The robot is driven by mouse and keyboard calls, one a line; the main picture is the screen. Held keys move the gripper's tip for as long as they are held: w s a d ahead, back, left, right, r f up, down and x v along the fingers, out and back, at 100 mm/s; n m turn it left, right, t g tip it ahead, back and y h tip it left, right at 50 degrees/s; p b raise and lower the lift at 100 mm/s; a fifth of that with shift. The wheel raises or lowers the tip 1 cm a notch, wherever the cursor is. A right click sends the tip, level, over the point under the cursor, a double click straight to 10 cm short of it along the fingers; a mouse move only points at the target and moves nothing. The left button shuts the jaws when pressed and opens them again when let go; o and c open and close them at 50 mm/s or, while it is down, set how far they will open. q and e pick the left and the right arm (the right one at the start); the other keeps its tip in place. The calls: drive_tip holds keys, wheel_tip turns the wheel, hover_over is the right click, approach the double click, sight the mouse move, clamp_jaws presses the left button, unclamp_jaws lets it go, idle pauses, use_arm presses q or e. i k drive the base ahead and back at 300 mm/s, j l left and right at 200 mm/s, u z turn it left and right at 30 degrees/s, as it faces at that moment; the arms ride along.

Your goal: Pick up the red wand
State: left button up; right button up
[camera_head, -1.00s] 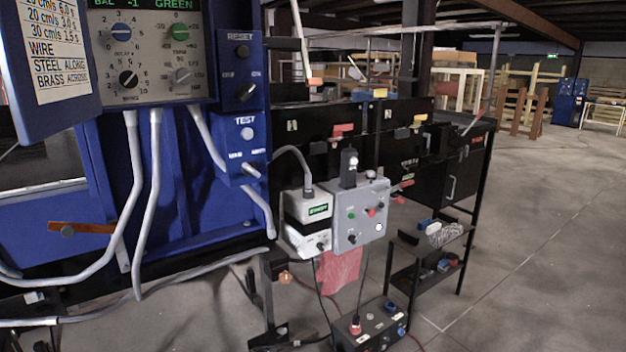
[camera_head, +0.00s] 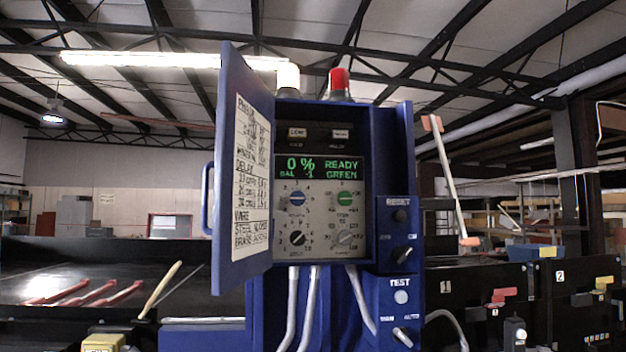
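Three red stick-like pieces lie side by side on the dark surface at the left: a left one (camera_head: 60,291), a middle one (camera_head: 88,293) and a right one (camera_head: 118,295). I cannot tell which of them is the red wand. A cream-coloured stick (camera_head: 160,290) leans at a slant just right of them. A pale bar with red-orange ends (camera_head: 450,183) stands tilted to the right of the blue detector cabinet. Neither of my grippers is in view.
The blue detector cabinet (camera_head: 384,150) fills the middle, its door (camera_head: 228,170) swung open to the left. Its display (camera_head: 318,168) reads "READY GREEN". A red lamp (camera_head: 339,80) tops it. Black numbered bins (camera_head: 470,300) stand at the right. The dark conveyor surface (camera_head: 30,262) extends left.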

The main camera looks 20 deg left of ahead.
sight(40, 300)
drive_tip(key=u, duration=2.1)
